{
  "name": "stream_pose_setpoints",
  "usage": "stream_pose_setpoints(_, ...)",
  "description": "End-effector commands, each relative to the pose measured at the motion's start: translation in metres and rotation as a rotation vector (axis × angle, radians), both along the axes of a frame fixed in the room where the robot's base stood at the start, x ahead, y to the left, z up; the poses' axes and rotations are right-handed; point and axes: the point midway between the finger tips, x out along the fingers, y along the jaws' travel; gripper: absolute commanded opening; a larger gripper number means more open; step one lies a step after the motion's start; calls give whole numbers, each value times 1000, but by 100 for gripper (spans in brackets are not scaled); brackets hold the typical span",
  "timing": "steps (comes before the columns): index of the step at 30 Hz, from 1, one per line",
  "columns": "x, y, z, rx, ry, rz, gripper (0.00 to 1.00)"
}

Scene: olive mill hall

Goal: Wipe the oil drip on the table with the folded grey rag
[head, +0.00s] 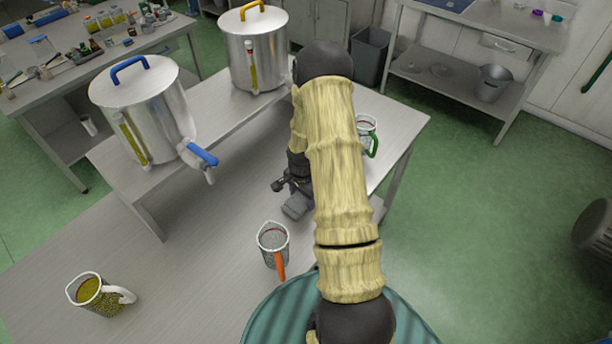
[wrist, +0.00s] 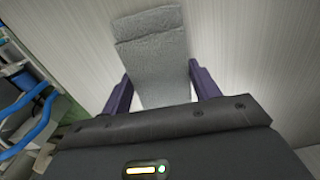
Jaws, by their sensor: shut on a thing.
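The folded grey rag (head: 297,207) is in my gripper (head: 290,191), over the steel table, just left of my arm in the head view. In the wrist view, the rag (wrist: 155,45) reaches forward from between the two dark purple fingers of my gripper (wrist: 161,82), and its fold shows near the far end. The rag is at or close to the tabletop; I cannot tell whether it touches. The oil drip is not visible in either view; my arm and the rag cover part of the table.
On the table (head: 190,262) stand an orange-handled jug (head: 272,240), a jug of yellow-green oil (head: 98,294) and a green-handled jug (head: 365,128) partly behind my arm. Two steel tanks, blue-handled (head: 140,105) and yellow-handled (head: 252,45), stand on a raised shelf.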

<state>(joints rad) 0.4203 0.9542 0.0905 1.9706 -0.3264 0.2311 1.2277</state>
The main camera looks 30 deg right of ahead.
Motion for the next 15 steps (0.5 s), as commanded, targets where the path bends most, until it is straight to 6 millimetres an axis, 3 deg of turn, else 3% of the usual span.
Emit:
stream_pose_setpoints(5,4,-10,-1,0,-1,13,36)
stream_pose_setpoints(9,5,-9,25,-2,-4,15,36)
stream_pose_setpoints(15,4,-8,40,-1,-1,17,36)
